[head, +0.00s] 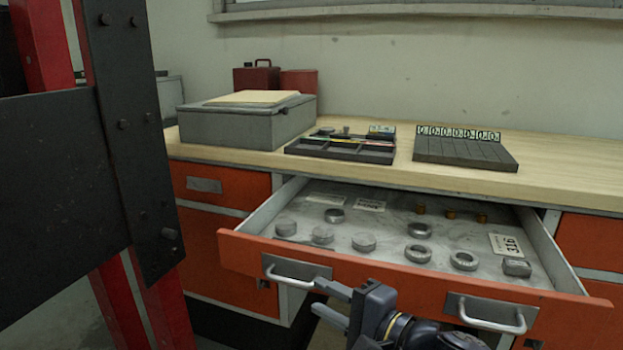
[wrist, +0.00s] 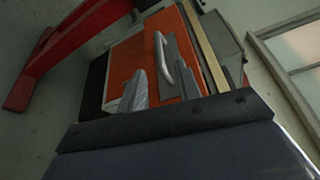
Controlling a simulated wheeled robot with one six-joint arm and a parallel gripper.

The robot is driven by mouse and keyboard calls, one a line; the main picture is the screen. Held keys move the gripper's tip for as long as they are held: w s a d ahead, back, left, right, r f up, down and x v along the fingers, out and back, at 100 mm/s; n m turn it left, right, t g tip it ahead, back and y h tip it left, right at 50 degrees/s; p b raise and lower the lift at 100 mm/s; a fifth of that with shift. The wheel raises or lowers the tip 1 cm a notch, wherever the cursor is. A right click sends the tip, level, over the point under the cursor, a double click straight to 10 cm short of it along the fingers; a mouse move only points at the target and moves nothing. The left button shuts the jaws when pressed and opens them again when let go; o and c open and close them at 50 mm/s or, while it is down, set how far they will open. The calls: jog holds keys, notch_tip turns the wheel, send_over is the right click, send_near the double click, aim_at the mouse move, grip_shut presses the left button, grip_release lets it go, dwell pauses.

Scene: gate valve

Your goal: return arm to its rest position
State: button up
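My gripper (head: 317,296) is at the bottom middle of the head view, in front of the open drawer's orange front (head: 400,279). Its two grey fingers are apart with nothing between them. Their tips point left, close to the right end of the drawer's left handle (head: 290,283); I cannot tell whether they touch it. In the wrist view, the fingers (wrist: 160,88) show in front of an orange front with a grey handle (wrist: 163,55). The rest of my arm runs off the bottom edge of the head view.
The open drawer holds several grey rings and discs, brass pieces (head: 451,213) and labels. The wooden worktop (head: 570,165) carries a grey box (head: 245,122), a divided tray (head: 343,147) and a dark slotted block (head: 465,150). A black-and-red frame (head: 140,140) stands at the left.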

aim_at(301, 287)
jog(key=shift+b+x, duration=0.65)
jog(key=shift+x, duration=3.2)
